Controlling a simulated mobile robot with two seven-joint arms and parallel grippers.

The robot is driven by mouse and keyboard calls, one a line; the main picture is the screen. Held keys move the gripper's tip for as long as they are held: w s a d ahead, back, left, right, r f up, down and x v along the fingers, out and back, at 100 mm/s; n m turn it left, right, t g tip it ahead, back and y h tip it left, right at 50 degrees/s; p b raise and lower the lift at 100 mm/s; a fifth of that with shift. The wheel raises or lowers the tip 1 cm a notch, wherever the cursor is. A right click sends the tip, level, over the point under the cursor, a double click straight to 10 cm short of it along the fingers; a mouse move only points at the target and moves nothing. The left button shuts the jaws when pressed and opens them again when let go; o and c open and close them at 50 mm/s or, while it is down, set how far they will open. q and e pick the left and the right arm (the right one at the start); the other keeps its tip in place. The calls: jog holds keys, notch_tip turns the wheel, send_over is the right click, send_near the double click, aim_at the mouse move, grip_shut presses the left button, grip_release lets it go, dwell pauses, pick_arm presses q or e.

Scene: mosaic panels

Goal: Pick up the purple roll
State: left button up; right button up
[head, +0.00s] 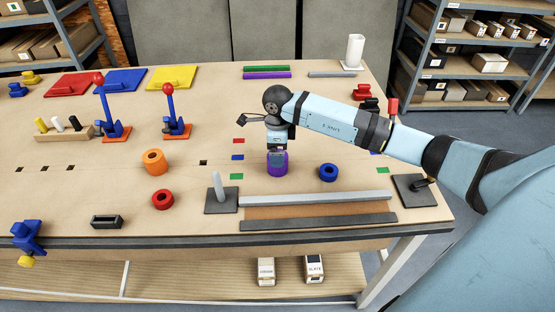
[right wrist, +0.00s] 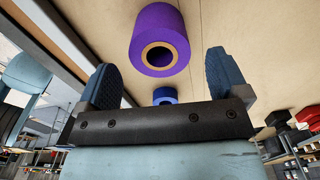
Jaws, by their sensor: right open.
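The purple roll (head: 277,169) stands upright on the wooden table, near the middle in the head view. In the right wrist view the purple roll (right wrist: 160,25) shows its tan core and lies beyond the fingers, between their lines. My right gripper (head: 277,153) points down right over the roll, and its fingers hide part of the top. In the right wrist view my right gripper (right wrist: 160,64) is open with nothing between the fingers. I cannot tell whether the fingertips touch the roll. My left gripper is not in view.
A blue ring (head: 328,172) lies just right of the roll. A grey post on a plate (head: 221,197) stands to the front left, and a long grey bar (head: 315,197) lies in front. An orange roll (head: 154,162) and a red ring (head: 162,199) are further left.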

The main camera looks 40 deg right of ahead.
jog(key=shift+f, duration=0.8)
jog(key=c, duration=1)
jog(key=shift+c, duration=0.2)
notch_tip(320, 180, up, 27)
